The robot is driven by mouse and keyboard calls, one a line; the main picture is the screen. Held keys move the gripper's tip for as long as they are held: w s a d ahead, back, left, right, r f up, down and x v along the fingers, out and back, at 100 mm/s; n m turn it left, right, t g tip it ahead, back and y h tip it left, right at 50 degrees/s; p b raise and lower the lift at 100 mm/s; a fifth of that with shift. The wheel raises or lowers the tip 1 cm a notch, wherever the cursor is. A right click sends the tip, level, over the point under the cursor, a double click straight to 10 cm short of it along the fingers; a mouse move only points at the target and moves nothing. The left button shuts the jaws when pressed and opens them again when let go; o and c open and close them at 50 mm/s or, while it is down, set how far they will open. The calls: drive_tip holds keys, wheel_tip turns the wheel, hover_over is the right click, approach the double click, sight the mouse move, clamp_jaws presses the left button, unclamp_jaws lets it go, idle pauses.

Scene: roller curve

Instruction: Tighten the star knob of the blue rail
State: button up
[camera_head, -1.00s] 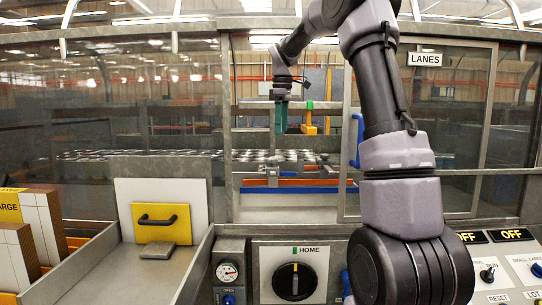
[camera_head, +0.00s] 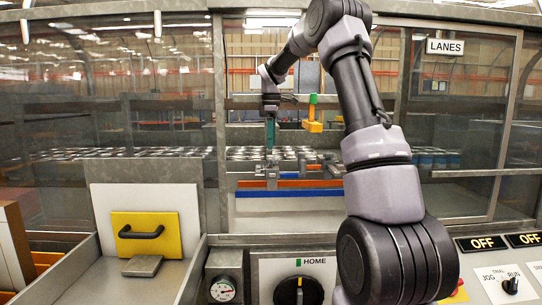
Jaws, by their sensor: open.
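The blue rail (camera_head: 295,193) lies low behind the guard opening, in front of and below an orange rail (camera_head: 300,183). Grey clamp parts (camera_head: 270,171) stand above the left part of the rails; which of them is the star knob is too small to tell. My gripper (camera_head: 270,147) hangs pointing down with teal fingers just above these clamp parts. The fingers overlap in this view, so the gap between them is hidden. My gripper is open and seems to hold nothing. Whether it touches the clamp parts cannot be told.
A yellow block with a green top (camera_head: 313,115) is right of my gripper. Rows of cans (camera_head: 180,153) stand behind. The glazed LANES panel (camera_head: 460,120) is at right, and the opening's frame post (camera_head: 221,110) is left. A control panel with a HOME dial (camera_head: 299,291) lies in front.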

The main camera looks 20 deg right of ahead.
sight(271, 158)
wheel_tip(271, 158, down, 6)
drive_tip(key=shift+r, duration=0.15)
clamp_jaws()
idle(0.3)
